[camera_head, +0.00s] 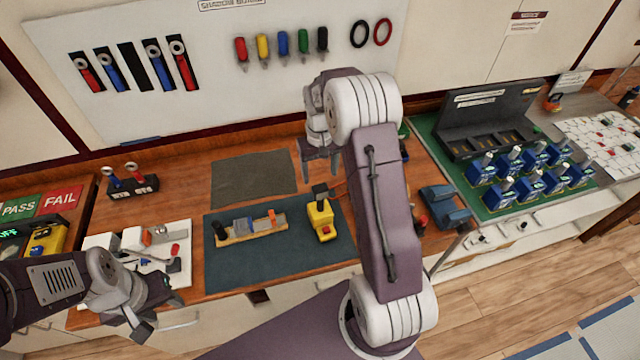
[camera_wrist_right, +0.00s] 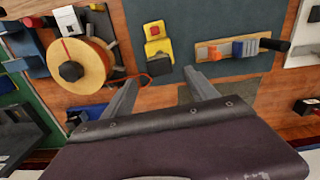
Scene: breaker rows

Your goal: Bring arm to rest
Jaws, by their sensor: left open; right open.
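My right arm (camera_head: 380,200) reaches up across the middle of the head view. Its gripper (camera_head: 320,165) is open and empty above the back of the wooden bench. In the right wrist view the two fingers of the right gripper (camera_wrist_right: 160,88) stand apart with nothing between them. My left gripper (camera_head: 155,318) is open and empty at the lower left, near the bench's front edge. A yellow device (camera_head: 320,217) sits on the dark blue mat (camera_head: 280,262), also seen in the right wrist view (camera_wrist_right: 157,52).
A wooden block with terminals (camera_head: 250,228) lies on the mat. A grey mat (camera_head: 253,178) behind it is bare. Several blue breakers (camera_head: 530,185) stand on the green mat at right. A spool (camera_wrist_right: 80,62) is near the right gripper. A white tray (camera_head: 100,243) is near the left gripper.

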